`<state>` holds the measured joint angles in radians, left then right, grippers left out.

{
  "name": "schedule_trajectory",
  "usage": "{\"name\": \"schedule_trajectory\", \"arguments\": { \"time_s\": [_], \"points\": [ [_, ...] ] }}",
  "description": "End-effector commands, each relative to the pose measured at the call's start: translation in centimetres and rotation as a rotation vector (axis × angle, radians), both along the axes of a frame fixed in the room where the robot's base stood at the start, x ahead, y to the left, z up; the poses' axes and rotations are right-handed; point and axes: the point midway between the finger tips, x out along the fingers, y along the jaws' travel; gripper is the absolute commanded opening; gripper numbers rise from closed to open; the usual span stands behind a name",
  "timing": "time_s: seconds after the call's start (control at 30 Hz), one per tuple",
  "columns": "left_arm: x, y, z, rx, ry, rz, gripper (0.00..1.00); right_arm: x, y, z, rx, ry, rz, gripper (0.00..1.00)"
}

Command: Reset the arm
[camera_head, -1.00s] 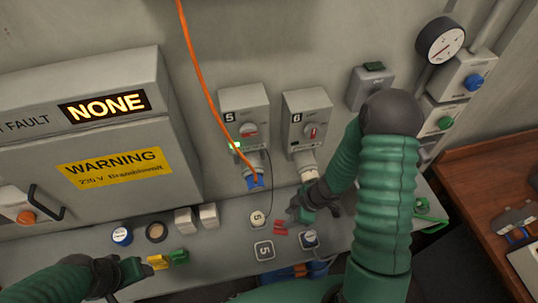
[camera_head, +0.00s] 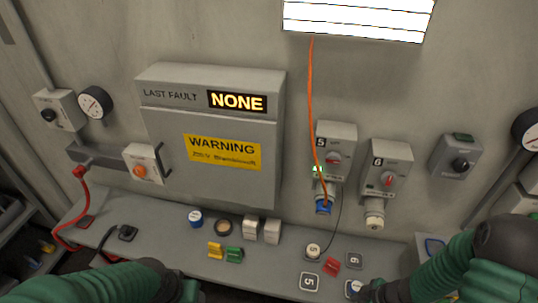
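My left arm comes in along the bottom left edge. Its gripper (camera_head: 188,292) is partly cut off by the lower edge, below the yellow clip (camera_head: 215,250) and green clip (camera_head: 234,254), apart from both. My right arm comes in from the lower right. Its gripper (camera_head: 368,294) is at the bottom edge beside a small round white-and-blue piece (camera_head: 352,288), and I cannot tell whether they touch. The finger gaps do not show. A red clip (camera_head: 329,264) lies on the grey ledge (camera_head: 180,250), up and left of the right gripper.
An orange cable (camera_head: 311,110) hangs to the blue plug under box 5 (camera_head: 334,143). Box 6 (camera_head: 389,165) stands to its right. The fault panel (camera_head: 207,130) reads NONE. A red cable (camera_head: 84,205) loops at left. The ledge holds several small caps, blocks and numbered tags.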

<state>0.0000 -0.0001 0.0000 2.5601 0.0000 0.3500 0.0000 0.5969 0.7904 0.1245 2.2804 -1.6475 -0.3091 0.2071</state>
Motion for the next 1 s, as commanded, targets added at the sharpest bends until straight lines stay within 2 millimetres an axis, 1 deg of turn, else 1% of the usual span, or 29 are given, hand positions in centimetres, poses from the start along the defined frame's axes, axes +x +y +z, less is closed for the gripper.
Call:
{"name": "schedule_trajectory", "arguments": {
  "time_s": [0.03, 0.27, 0.43, 0.57, 0.67, 0.7, 0.77, 0.8, 0.9, 0.97, 1.0],
  "points": [
    [0.0, 0.0, -0.5, 0.000, 0.000, 0.000, 0.59, 0.5, -0.3, 0.0, -0.021, -0.005, -0.019, 0.36],
    [0.0, 0.0, -1.6, 0.000, 0.000, 0.000, 0.59, 2.0, -1.5, 1.1, -0.115, -0.015, -0.142, 0.36],
    [0.0, 0.0, -2.9, 0.000, 0.000, 0.000, 0.59, 2.8, -2.2, 2.5, -0.190, -0.023, -0.275, 0.36],
    [0.0, 0.0, -4.2, 0.000, 0.000, 0.000, 0.59, 2.8, -2.3, 4.0, -0.240, -0.023, -0.410, 0.36],
    [0.0, 0.0, -5.5, 0.000, 0.000, 0.000, 0.59, 2.2, -1.6, 5.3, -0.257, -0.014, -0.540, 0.36],
    [0.0, 0.0, -6.1, 0.000, 0.000, 0.000, 0.59, 1.7, -1.0, 5.8, -0.255, -0.004, -0.599, 0.36],
    [0.0, 0.0, -7.1, 0.000, 0.000, 0.000, 0.59, 0.7, 0.3, 6.4, -0.236, 0.020, -0.695, 0.36],
    [0.0, 0.0, -7.7, 0.000, 0.000, 0.000, 0.59, -0.1, 1.5, 6.9, -0.212, 0.040, -0.755, 0.36],
    [0.0, 0.0, -8.6, 0.000, 0.000, 0.000, 0.59, -2.1, 4.3, 7.6, -0.141, 0.101, -0.869, 0.36],
    [0.0, 0.0, -8.8, 0.000, 0.000, 0.000, 0.59, -2.8, 5.3, 7.9, -0.112, 0.127, -0.902, 0.36],
    [0.0, 0.0, -8.8, 0.000, 0.000, 0.000, 0.59, -2.8, 5.3, 7.9, -0.112, 0.127, -0.902, 0.36]
  ]
}}
